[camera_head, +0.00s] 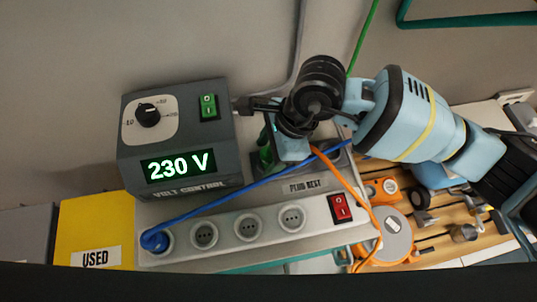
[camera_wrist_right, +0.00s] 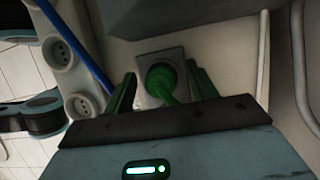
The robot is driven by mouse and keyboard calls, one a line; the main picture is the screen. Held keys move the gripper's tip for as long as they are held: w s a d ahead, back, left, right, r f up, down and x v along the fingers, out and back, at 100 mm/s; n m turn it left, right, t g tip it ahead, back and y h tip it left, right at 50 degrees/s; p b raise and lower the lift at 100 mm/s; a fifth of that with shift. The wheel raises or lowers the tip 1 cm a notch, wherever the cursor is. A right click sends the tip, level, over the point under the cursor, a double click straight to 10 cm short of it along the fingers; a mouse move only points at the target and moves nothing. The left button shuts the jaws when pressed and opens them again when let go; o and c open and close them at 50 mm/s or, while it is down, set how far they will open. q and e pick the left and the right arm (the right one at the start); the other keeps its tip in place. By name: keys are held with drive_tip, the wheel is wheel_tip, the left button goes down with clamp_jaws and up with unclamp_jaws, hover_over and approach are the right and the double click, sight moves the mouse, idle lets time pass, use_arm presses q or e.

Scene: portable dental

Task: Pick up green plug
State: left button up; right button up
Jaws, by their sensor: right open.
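The green plug (camera_wrist_right: 160,82) sits in a grey square holder (camera_wrist_right: 147,58) in the right wrist view. My right gripper (camera_wrist_right: 160,72) is open, with one finger on each side of the plug; I cannot tell whether either finger touches it. In the head view the right gripper (camera_head: 266,148) points down behind the power strip, at the plug rest (camera_head: 305,185). There the gripper and wrist largely hide the plug, and green parts of plug and fingers are hard to tell apart. My left gripper is not in view.
A power strip (camera_head: 270,227) with a blue plug (camera_head: 154,240) in its leftmost socket stands in front. The volt control box (camera_head: 180,140) reads 230 V at left. Blue and orange cables (camera_head: 350,190) cross nearby. A yellow "USED" bin (camera_head: 95,225) is at lower left.

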sight(269, 152)
drive_tip(key=c, duration=1)
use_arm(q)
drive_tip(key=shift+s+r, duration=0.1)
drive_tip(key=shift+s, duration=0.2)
use_arm(e)
drive_tip(key=shift+c, duration=0.5)
drive_tip(key=shift+r, duration=0.15)
drive_tip(key=shift+r, duration=0.5)
wheel_tip(269, 152, up, 6)
drive_tip(key=p, duration=0.2)
drive_tip(key=shift+r+p, duration=0.25)
drive_tip(key=shift+p, duration=0.15)
use_arm(q)
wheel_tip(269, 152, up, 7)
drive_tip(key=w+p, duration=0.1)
drive_tip(key=p, duration=0.2)
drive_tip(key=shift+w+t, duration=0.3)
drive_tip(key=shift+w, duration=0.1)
use_arm(e)
drive_tip(key=s+d, duration=0.1)
drive_tip(key=s, duration=0.8)
drive_tip(key=s+d, duration=0.2)
drive_tip(key=s, duration=0.6)
drive_tip(key=shift+s+d+f, duration=0.25)
drive_tip(key=shift+s+f, duration=0.1)
